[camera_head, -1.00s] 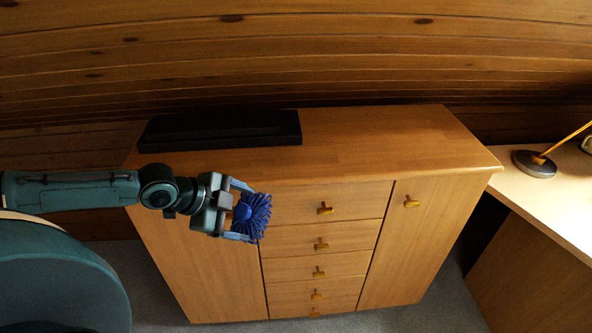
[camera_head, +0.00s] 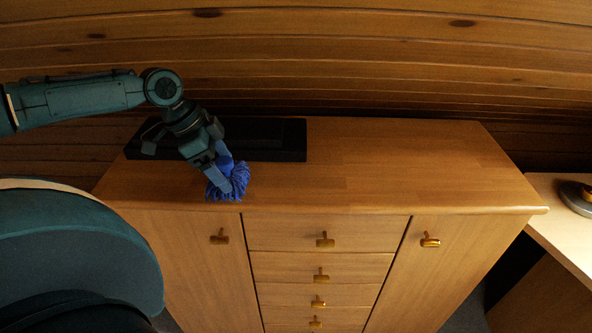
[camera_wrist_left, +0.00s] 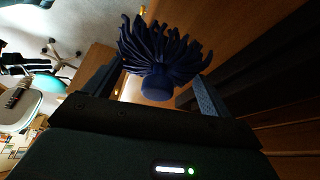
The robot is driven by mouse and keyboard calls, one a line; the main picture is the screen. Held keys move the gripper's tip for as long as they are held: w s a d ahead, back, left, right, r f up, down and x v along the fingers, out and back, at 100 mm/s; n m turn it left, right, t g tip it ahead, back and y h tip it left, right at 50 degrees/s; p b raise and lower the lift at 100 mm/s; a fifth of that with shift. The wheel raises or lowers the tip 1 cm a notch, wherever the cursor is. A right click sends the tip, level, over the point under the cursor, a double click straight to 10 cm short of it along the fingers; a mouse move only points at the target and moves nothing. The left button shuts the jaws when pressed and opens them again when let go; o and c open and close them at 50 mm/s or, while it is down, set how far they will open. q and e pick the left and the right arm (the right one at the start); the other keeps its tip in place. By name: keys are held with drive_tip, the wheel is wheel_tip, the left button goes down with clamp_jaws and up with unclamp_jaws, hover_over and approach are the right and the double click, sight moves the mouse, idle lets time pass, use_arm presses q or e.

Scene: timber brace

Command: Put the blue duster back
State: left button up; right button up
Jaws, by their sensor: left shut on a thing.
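The blue duster (camera_head: 236,182) has a round head of thick blue strands. My left gripper (camera_head: 222,170) is shut on it, and the duster is at the top of the wooden cabinet (camera_head: 370,170), near its front left edge. I cannot tell whether its strands touch the top. In the left wrist view the duster (camera_wrist_left: 160,50) sits between the two fingers of my left gripper (camera_wrist_left: 155,88), strands pointing away from the wrist. My right gripper is not in view.
A long black stepped object (camera_head: 270,140) lies along the back left of the cabinet top, close behind the gripper. The right part of the top is clear. A desk (camera_head: 560,220) with a lamp base (camera_head: 578,196) stands at the right. A plank wall (camera_head: 330,60) rises behind.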

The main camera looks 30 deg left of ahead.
use_arm(q)
drive_tip(key=w+d+p, duration=0.1)
drive_tip(key=w+d, duration=0.4)
drive_tip(key=w+d+p, duration=0.1)
drive_tip(key=w+d, duration=0.3)
drive_tip(key=d, duration=0.1)
drive_tip(key=shift+w+d, duration=0.25)
drive_tip(key=shift+w, duration=0.1)
drive_tip(key=shift+f, duration=1.8)
drive_tip(key=o, duration=0.7)
drive_tip(key=shift+o, duration=0.3)
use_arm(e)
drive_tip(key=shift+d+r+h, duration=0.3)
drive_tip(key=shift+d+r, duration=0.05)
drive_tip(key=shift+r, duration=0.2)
use_arm(q)
drive_tip(key=shift+r, duration=0.1)
drive_tip(key=v, duration=0.7)
drive_tip(key=shift+r, duration=0.2)
drive_tip(key=shift+s+f, duration=0.1)
drive_tip(key=shift+s, duration=0.05)
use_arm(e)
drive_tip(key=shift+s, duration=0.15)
